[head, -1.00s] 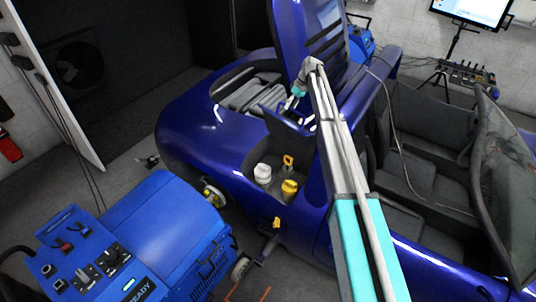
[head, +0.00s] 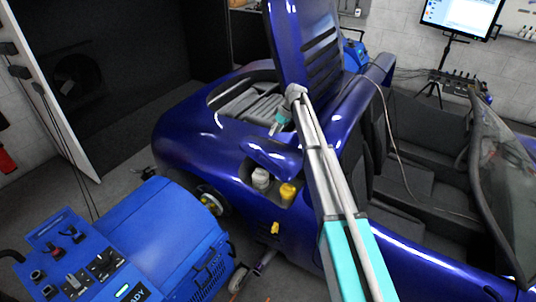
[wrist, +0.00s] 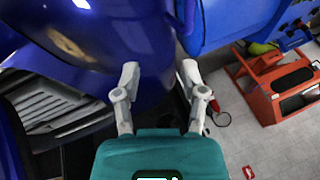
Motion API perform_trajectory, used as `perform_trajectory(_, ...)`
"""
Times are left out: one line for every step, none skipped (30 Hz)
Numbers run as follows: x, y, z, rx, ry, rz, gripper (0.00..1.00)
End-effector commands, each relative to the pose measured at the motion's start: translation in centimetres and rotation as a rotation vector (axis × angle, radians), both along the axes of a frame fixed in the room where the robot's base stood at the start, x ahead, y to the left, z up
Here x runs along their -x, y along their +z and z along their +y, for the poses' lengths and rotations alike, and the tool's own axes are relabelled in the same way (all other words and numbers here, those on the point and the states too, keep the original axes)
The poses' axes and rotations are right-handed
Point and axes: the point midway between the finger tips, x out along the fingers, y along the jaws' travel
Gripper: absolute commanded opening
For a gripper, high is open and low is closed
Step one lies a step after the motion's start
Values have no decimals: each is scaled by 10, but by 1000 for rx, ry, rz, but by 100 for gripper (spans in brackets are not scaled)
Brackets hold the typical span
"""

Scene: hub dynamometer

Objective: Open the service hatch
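The service hatch (head: 268,158) is a small dark blue panel on the side of the blue car. It stands partly open and tilted over a recess. A white cap (head: 260,178) and a yellow cap (head: 287,193) show in the recess below its edge. My gripper (head: 274,130) is just above and behind the hatch, pointing down; I cannot tell if it touches it. In the wrist view my gripper (wrist: 158,76) has its fingers apart with nothing held between them. Glossy blue bodywork lies past the fingertips there; which part is the hatch is unclear.
A raised blue engine lid (head: 305,50) stands right behind my arm. The open engine bay (head: 245,98) is left of it. A blue dynamometer unit (head: 165,235) stands at the front left. A red-orange device (wrist: 280,85) is on the floor in the wrist view.

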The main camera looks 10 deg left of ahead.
Motion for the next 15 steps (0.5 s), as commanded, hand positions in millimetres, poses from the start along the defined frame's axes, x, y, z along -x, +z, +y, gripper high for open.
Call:
perform_trajectory(6, -9, 2, -3, 3, -2, 54)
perform_trajectory(9, -11, 3, -4, 5, -2, 54)
perform_trajectory(11, -14, 5, -7, 6, -4, 54)
perform_trajectory(14, -16, 6, -8, 8, -4, 54)
perform_trajectory(16, -19, 7, -10, 9, -6, 54)
perform_trajectory(19, -22, 8, -12, 11, -7, 54)
perform_trajectory(21, -24, 9, -14, 13, -8, 54)
perform_trajectory(23, -27, 10, -16, 14, -8, 54)
perform_trajectory(25, -30, 11, -17, 16, -9, 54)
perform_trajectory(27, -32, 12, -19, 17, -11, 54)
perform_trajectory(29, -34, 13, -21, 19, -11, 54)
perform_trajectory(31, -38, 14, -22, 21, -12, 54)
perform_trajectory(33, -40, 15, -23, 22, -13, 54)
perform_trajectory(35, -42, 16, -25, 23, -13, 54)
perform_trajectory(37, -45, 17, -27, 24, -15, 54)
